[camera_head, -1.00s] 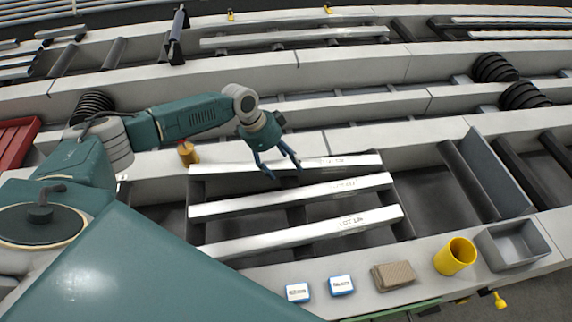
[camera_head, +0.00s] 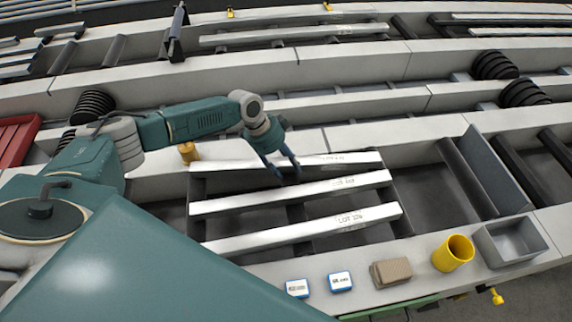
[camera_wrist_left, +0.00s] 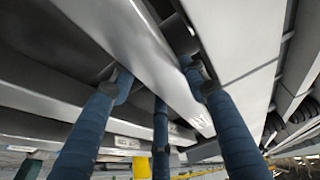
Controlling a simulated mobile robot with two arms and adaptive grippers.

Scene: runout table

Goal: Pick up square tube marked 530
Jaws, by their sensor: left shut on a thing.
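Three pale square tubes lie side by side across dark rollers: the far tube (camera_head: 225,165), the middle tube (camera_head: 240,203) and the near tube (camera_head: 270,239). Each has a small dark mark toward its right end. The near one seems to read LOT 326; the far mark is too small to read, and I cannot tell which tube is 530. In the left wrist view the blue fingers (camera_wrist_left: 165,88) stand on both sides of this tube (camera_wrist_left: 130,40). My right gripper is not in view.
On the front ledge are two blue-and-white boxes (camera_head: 297,288) (camera_head: 340,281), a brown block (camera_head: 391,272), a yellow cup (camera_head: 454,253) and a grey bin (camera_head: 512,240). A tall grey plate (camera_head: 492,170) stands to the right. A small yellow-brown cylinder (camera_head: 188,152) stands behind the tubes' left end.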

